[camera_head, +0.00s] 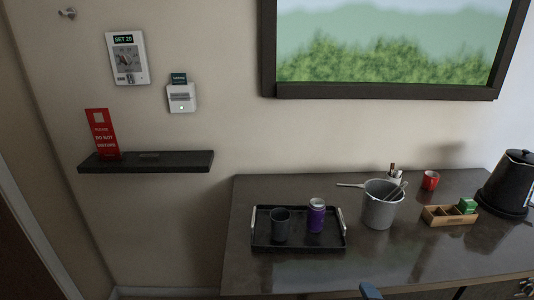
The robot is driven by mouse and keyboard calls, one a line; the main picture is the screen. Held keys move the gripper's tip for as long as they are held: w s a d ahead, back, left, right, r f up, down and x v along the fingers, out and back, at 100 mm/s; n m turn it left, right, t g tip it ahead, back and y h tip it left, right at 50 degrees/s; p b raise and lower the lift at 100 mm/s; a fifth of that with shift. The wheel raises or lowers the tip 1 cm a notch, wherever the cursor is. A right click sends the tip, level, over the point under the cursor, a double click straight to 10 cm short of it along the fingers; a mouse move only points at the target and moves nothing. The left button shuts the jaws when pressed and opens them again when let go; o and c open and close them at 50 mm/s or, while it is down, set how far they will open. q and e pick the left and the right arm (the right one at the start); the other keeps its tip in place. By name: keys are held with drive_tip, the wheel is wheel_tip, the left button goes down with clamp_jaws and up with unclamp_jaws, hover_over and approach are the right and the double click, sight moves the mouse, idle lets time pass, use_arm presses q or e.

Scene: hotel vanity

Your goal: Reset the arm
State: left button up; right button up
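Neither of my grippers can be made out in the head view. A small blue-grey shape (370,291) pokes up at the bottom edge in front of the counter, and I cannot tell what it is. The task names no object. On the dark counter (260,195), a black tray (298,243) with light handles holds a dark cup (280,225) and a purple can (316,216), both upright and apart.
A grey bucket (379,212) with a utensil in it stands right of the tray. Farther right are a red cup (430,180), a wooden organizer (438,216) and a black kettle (507,185). A wall shelf (180,162) carries a red door sign (101,134). A card holder (182,97) hangs above.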

drive_tip(key=s+d+f+m+g, duration=0.2)
drive_tip(key=s+d+f+m, duration=0.1)
drive_tip(key=s+f+m, duration=0.2)
drive_tip(key=s+d+f+m+g+h, duration=0.1)
drive_tip(key=s+d+f+m+g, duration=0.1)
drive_tip(key=s+f+m, duration=0.3)
drive_tip(key=s+d+m, duration=0.1)
drive_tip(key=s+m, duration=0.2)
drive_tip(key=m, duration=0.1)
drive_tip(key=shift+s+d+f, duration=0.2)
drive_tip(key=shift+s+d, duration=0.05)
drive_tip(key=shift+d, duration=0.15)
